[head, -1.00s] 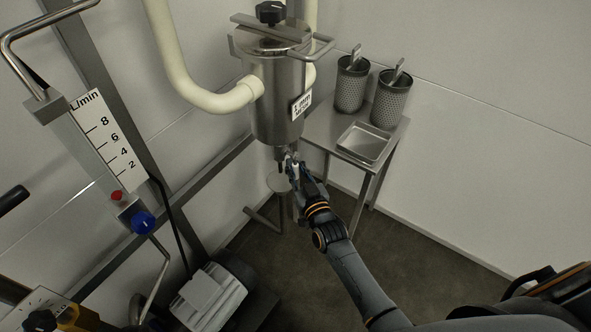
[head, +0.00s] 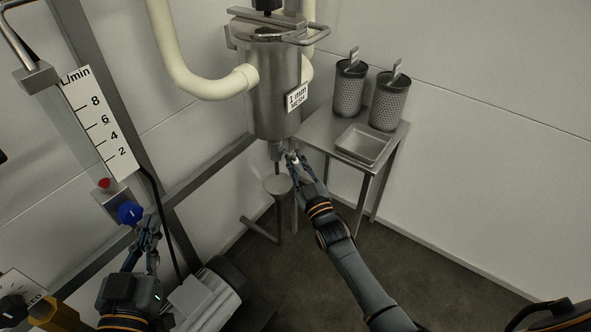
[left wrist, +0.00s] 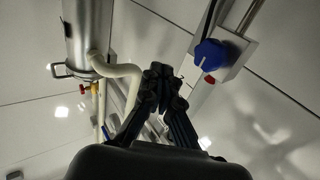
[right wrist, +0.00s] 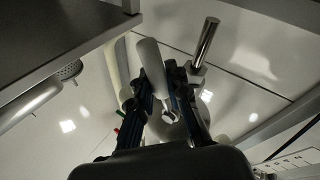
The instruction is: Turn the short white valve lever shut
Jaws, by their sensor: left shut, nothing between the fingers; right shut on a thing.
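My right gripper (head: 292,158) is at the bottom outlet of the steel filter housing (head: 272,85), shut on the short white valve lever. In the right wrist view the pale lever (right wrist: 151,62) shows between the two fingers (right wrist: 158,78). In the head view the fingers largely hide it, so its exact angle is hard to tell. My left gripper (head: 150,232) is shut and empty, just below the blue knob (head: 130,213) of the flow meter. In the left wrist view its closed fingertips (left wrist: 164,78) are apart from the blue knob (left wrist: 209,55).
A steel side table (head: 318,129) with a shallow tray (head: 363,144) and two mesh baskets (head: 349,88) stands right of the housing. Below the outlet is a round drain funnel (head: 277,185). A motor (head: 205,300) sits low at the left. Floor at the right is open.

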